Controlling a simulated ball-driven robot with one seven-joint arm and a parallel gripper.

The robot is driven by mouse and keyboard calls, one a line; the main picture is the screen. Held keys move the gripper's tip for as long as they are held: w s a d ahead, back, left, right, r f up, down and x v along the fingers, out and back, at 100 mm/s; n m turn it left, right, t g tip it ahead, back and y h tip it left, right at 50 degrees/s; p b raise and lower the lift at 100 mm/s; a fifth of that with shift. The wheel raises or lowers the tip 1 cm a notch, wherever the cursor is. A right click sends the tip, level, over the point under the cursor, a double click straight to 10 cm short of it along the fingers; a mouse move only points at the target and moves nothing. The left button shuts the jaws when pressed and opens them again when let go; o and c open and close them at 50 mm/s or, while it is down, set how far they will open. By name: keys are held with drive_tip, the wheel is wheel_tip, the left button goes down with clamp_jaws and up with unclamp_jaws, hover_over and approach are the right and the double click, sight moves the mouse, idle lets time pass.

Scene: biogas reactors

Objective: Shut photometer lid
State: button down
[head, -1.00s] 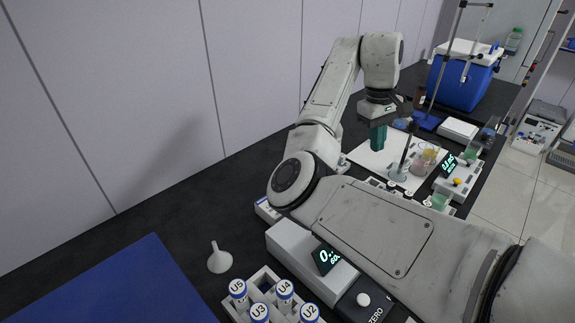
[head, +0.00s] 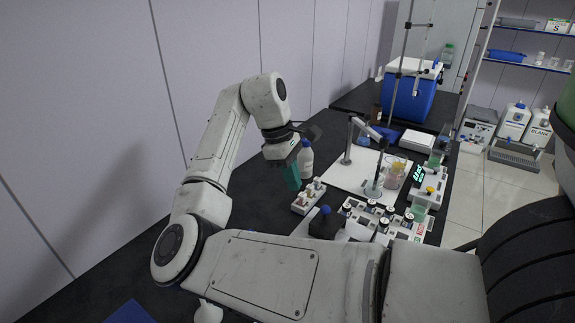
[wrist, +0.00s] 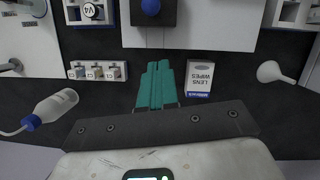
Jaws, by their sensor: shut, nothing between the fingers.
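The photometer's pale body (wrist: 215,30) is at the top of the wrist view, cut off by the frame edge. A black block with a round blue top (wrist: 150,7) stands at its left part; it also shows in the head view (head: 325,222). I cannot tell from these frames which part is the lid or how it stands. My arm hides most of the photometer in the head view. My gripper (wrist: 157,85) has teal fingers, shut and empty, over the dark bench beside the photometer's edge. It also shows in the head view (head: 291,177).
A lens wipes box (wrist: 199,78) lies right of my fingers, a small cuvette rack (wrist: 97,70) left. A wash bottle (wrist: 52,107) and a white funnel (wrist: 274,72) are farther out. In the head view, a vial rack (head: 385,222) and a stand (head: 348,140) are to the right.

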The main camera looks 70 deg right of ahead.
sight(328, 220)
drive_tip(key=s+f+p, duration=0.1)
drive_tip(key=s+f, duration=0.3)
drive_tip(key=s, duration=0.1)
idle(0.4)
